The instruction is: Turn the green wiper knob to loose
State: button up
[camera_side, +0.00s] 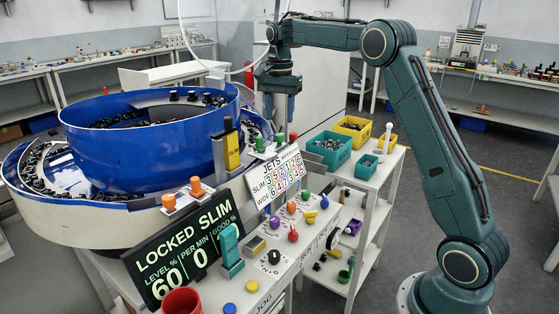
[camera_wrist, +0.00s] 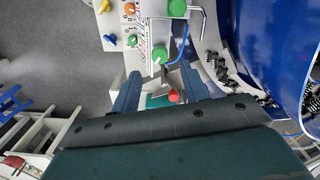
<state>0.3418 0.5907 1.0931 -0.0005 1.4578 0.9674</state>
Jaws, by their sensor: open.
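My gripper (camera_side: 280,112) hangs with its fingers down, open and empty, beside the blue bowl's right rim. In the side view a green knob (camera_side: 280,139) is just below the fingers, with a red knob (camera_side: 293,137) beside it. Another green knob (camera_side: 260,145) is a little to the left. In the wrist view my gripper (camera_wrist: 160,82) has a red knob (camera_wrist: 173,95) between its fingers, apart from them. A green knob (camera_wrist: 160,55) lies just beyond the fingertips; a larger one (camera_wrist: 177,8) is farther up. I cannot read which is the wiper knob.
The blue bowl (camera_side: 150,145) holds many dark parts. A black display (camera_side: 185,250) reads LOCKED SLIM, and a white JETS sign (camera_side: 275,178) stands by the knobs. Colored controls cover the front panel (camera_side: 262,275). Parts bins (camera_side: 328,148) stand on the right cart.

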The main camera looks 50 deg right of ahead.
aim_at(280, 134)
jog(key=shift+f, duration=2.85)
grip_shut()
